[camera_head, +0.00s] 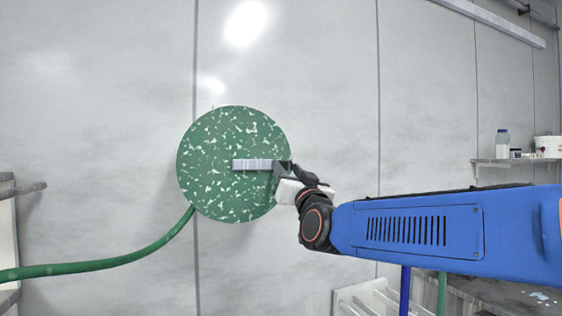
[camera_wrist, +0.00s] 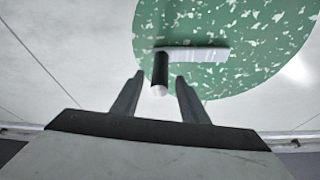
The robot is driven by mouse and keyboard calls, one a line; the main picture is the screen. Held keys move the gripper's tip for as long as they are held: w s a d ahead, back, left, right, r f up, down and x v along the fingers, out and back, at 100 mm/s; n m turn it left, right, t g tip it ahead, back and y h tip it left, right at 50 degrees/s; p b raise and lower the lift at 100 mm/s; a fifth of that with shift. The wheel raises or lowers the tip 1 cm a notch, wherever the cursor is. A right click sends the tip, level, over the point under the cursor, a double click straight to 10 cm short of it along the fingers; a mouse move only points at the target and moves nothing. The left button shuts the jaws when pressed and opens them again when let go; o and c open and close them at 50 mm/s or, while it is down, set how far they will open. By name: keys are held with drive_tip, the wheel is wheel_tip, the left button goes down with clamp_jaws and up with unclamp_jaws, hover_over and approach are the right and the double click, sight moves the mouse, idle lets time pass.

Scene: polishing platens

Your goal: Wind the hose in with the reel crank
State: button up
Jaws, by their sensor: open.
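The reel is a round green disc with white speckles (camera_head: 222,135) on the grey wall; it also fills the top right of the wrist view (camera_wrist: 265,25). Its pale crank arm (camera_head: 250,165) points right from the disc's middle. In the wrist view, a black crank handle with a white tip (camera_wrist: 160,70) stands out from the left end of the crank arm (camera_wrist: 205,54). My gripper (camera_wrist: 159,77) is open, its two fingers on either side of the handle with gaps showing. In the head view, my gripper (camera_head: 284,172) hides the handle. The green hose (camera_head: 110,262) runs from the reel's lower left edge to the left.
A wall shelf (camera_head: 515,161) with a bottle (camera_head: 502,144) and a white tub (camera_head: 547,146) is at the right. A white rack (camera_head: 365,299) stands low, below my arm. A pale frame with rails (camera_head: 8,240) is at the left edge. The wall around the reel is bare.

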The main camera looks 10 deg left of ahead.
sight(263, 165)
drive_tip(key=x, duration=0.6)
drive_tip(key=shift+w+a, duration=0.15)
drive_tip(key=shift+w, duration=0.15)
clamp_jaws()
